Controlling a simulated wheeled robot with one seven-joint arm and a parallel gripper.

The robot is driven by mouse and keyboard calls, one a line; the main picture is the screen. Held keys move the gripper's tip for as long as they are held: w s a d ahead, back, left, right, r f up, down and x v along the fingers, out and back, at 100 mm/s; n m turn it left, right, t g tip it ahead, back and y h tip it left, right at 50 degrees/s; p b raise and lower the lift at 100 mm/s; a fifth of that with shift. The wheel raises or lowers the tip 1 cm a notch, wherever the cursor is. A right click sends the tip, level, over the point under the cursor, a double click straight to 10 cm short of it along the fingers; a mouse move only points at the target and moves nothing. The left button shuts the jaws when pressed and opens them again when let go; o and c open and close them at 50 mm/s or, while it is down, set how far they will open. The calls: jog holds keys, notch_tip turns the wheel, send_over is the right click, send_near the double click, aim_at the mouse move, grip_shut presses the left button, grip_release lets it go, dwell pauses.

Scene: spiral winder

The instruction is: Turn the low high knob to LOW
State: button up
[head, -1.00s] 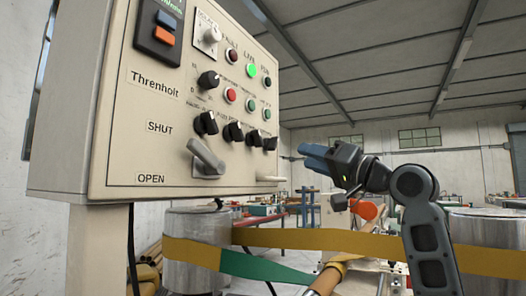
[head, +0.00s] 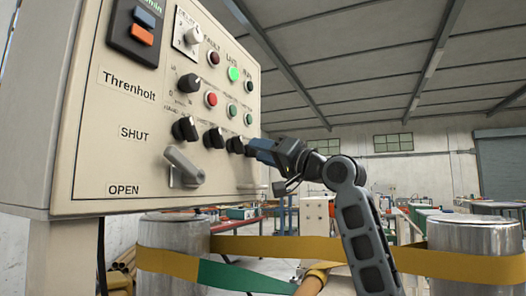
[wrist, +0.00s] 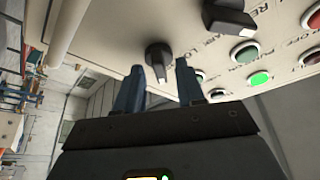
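The black low high knob (wrist: 158,55) is on the panel in the wrist view, with lettering that seems to begin "LO" beside it. Its grip bar lies just ahead of and between my fingertips. I cannot tell whether they touch it. My gripper (wrist: 159,68) has two blue fingers held apart, with nothing gripped. In the head view, my gripper (head: 254,147) points left at the right end of the lower row of black knobs, close to the rightmost knob (head: 235,146). The fingertips partly cover that area, and the knob's exact setting is hard to read.
The beige control panel (head: 95,150) carries a grey lever (head: 184,166) between SHUT and OPEN labels, several buttons, and a lit green lamp (head: 234,74). Metal cylinders (head: 474,236) with yellow bands stand below.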

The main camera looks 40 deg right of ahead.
grip_shut()
dwell(0.3)
jog(key=shift+f+n+b, duration=0.15)
jog(key=shift+n+b, duration=0.25)
jog(key=shift+b, duration=0.1)
jog(key=shift+w+d+n+g+y+b, duration=0.1)
jog(key=shift+n+g+y+b, duration=0.45)
jog(key=shift+n+y+b, duration=1.85)
jog(key=shift+s+d+n+g+y+b, duration=0.1)
jog(key=shift+n+g+y+b, duration=0.5)
jog(key=shift+n, duration=3.4)
jog(key=shift+w+d+n+g+y+b, duration=0.1)
jog(key=shift+n+g+y+b, duration=0.35)
jog(key=shift+n+y+b, duration=1.95)
jog(key=shift+n+h+p, duration=0.7)
jog(key=shift+n+p, duration=0.2)
jog(key=shift+n, duration=0.1)
